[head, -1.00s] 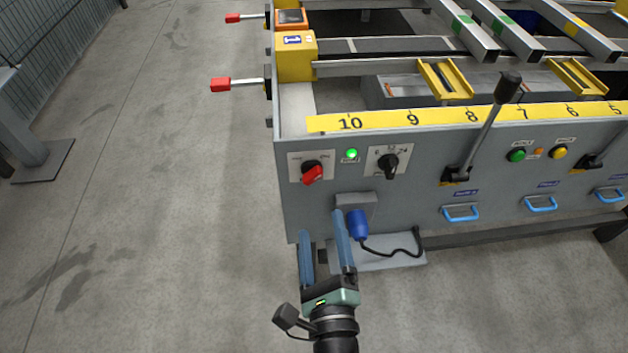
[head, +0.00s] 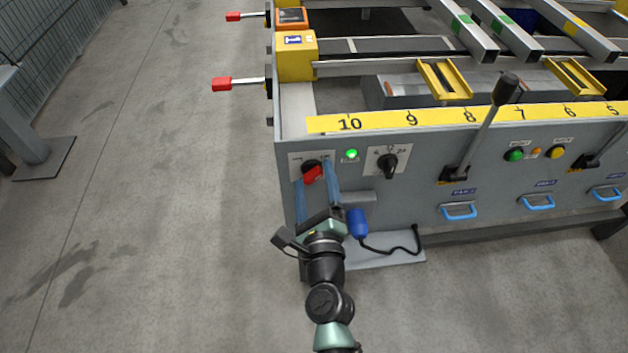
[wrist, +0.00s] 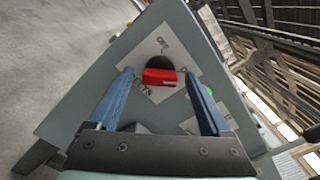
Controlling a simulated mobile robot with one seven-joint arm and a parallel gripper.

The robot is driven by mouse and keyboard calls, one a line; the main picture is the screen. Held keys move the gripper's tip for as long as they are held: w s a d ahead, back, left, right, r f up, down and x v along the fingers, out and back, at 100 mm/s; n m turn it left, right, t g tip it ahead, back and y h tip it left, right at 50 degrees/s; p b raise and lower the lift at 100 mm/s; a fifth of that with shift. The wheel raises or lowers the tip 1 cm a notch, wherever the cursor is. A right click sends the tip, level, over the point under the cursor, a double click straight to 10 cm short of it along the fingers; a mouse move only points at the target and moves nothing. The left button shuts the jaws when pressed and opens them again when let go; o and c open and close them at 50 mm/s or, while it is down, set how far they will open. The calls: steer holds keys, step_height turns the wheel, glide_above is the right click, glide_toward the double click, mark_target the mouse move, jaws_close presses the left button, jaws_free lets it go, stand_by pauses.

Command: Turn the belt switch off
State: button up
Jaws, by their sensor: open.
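The belt switch (head: 312,173) is a red rotary handle on a black round base with a pale plate, at the left end of the grey front panel. It also shows in the wrist view (wrist: 160,76), between and beyond the fingertips. My gripper (head: 315,172) is open, its two blue fingers on either side of the red handle in the head view. In the wrist view my gripper (wrist: 163,78) has clear gaps between each finger and the handle. I cannot tell whether the fingertips reach the panel. A green lamp (head: 351,155) beside the switch is lit.
A black selector knob (head: 388,165) sits right of the lamp. A blue plug (head: 357,223) with a black cable is below. Red-tipped rods (head: 222,84) stick out left.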

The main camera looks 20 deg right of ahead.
jaws_close()
stand_by(0.3)
steer(key=shift+n, duration=0.4)
steer(key=n, duration=0.3)
steer(key=shift+n, duration=0.4)
steer(key=n, duration=0.4)
steer(key=shift+n+b, duration=0.3)
steer(key=n, duration=0.4)
steer(key=n+b, duration=0.1)
steer(key=n, duration=0.3)
steer(key=shift+n, duration=0.3)
